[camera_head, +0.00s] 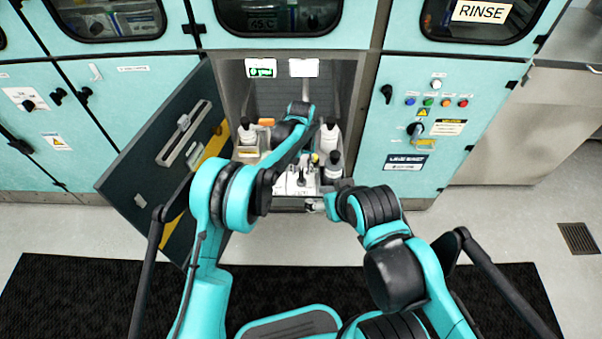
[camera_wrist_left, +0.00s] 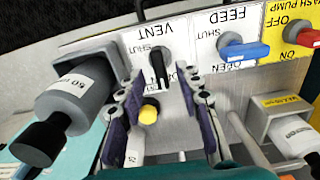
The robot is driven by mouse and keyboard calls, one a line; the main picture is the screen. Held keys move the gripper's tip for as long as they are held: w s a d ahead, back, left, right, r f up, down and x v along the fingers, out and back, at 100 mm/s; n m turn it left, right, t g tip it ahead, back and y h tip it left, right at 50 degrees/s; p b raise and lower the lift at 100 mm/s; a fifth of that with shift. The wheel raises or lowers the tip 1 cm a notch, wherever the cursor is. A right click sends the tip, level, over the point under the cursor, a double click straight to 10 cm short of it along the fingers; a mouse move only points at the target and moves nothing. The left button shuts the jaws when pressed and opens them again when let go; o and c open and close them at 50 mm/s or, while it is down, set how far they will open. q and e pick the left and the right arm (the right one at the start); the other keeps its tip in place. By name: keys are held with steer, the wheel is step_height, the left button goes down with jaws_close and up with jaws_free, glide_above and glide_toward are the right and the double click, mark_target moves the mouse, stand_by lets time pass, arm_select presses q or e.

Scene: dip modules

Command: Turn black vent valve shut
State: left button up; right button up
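The black vent valve (camera_wrist_left: 158,68) is on a white panel below the upside-down word VENT in the left wrist view. Its handle runs roughly up and down in that picture, close to the SHUT mark. My left gripper (camera_wrist_left: 164,108) is open, its two fingers spread apart with nothing held between them. The valve shows beyond the gap between the fingertips, and I see no contact. In the head view my left arm reaches into the open cabinet, and its fingers are hard to make out. My right gripper (camera_head: 317,205) is low at the cabinet's front edge, its fingers too small to read.
A blue feed handle (camera_wrist_left: 243,51) and a red wash pump handle (camera_wrist_left: 309,38) sit beside the vent valve. A yellow knob (camera_wrist_left: 148,112) is near the left finger. The cabinet door (camera_head: 150,160) stands open at left.

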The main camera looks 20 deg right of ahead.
arm_select(q)
steer(key=shift+f, duration=0.9)
jaws_close()
steer(key=shift+m, duration=0.3)
steer(key=m, duration=0.3)
steer(key=shift+m, duration=0.3)
steer(key=m, duration=0.4)
steer(key=shift+m, duration=0.3)
steer(key=m, duration=0.4)
steer(key=shift+m, duration=2.5)
